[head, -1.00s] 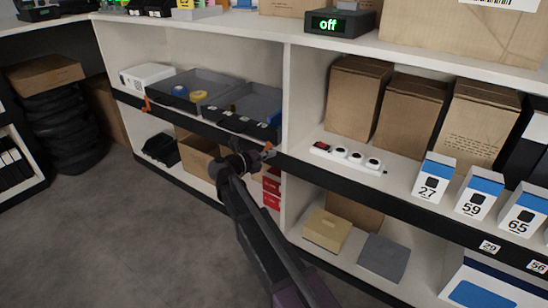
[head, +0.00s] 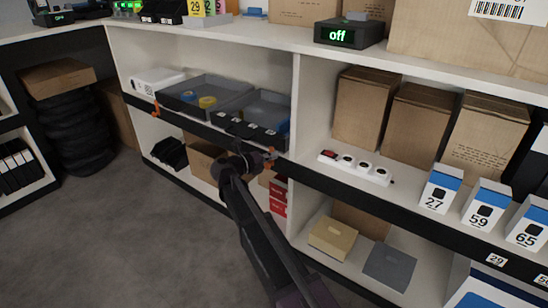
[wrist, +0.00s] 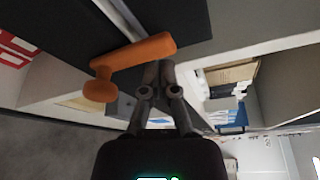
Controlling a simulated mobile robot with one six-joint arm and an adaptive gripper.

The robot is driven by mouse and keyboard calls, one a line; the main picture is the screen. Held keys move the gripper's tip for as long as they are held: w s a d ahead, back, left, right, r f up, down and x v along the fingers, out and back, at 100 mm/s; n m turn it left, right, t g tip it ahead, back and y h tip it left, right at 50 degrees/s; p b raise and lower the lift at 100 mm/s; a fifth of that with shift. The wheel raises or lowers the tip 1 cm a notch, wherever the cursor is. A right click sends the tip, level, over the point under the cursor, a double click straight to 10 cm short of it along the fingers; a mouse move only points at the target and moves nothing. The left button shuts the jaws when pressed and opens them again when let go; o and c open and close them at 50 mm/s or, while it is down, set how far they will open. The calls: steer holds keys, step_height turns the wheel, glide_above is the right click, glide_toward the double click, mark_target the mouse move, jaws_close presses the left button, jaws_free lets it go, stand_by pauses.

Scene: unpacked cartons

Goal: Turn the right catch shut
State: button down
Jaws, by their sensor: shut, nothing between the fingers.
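The right catch is an orange lever with a round knob; it fills the upper left of the wrist view (wrist: 135,57), against a dark surface. In the head view it is a small orange bit at the front edge of the shelf, mostly hidden by my gripper (head: 268,158). My gripper is shut and empty. In the wrist view its closed fingertips (wrist: 158,72) are close beside the lever's end away from the knob; I cannot tell whether they touch it. The left catch (head: 156,108), also orange, is at the left end of the two grey trays (head: 180,92).
A white power strip (head: 355,168) stands on the shelf right of my gripper, with brown cartons (head: 415,118) behind. Red boxes (head: 279,195) sit below my gripper. A white upright divider (head: 311,105) separates the bays. Grey floor (head: 110,235) is clear at the left.

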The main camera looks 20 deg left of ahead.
steer(key=shift+d, duration=0.1)
steer(key=shift+s+d, duration=0.3)
steer(key=shift+d, duration=0.55)
steer(key=shift+s+d, duration=0.3)
steer(key=shift+d, duration=0.55)
steer(key=shift+s+d, duration=0.1)
steer(key=shift+s, duration=0.15)
steer(key=f+v, duration=0.1)
steer(key=v, duration=0.8)
steer(key=shift+a, duration=0.4)
steer(key=shift+s, duration=0.15)
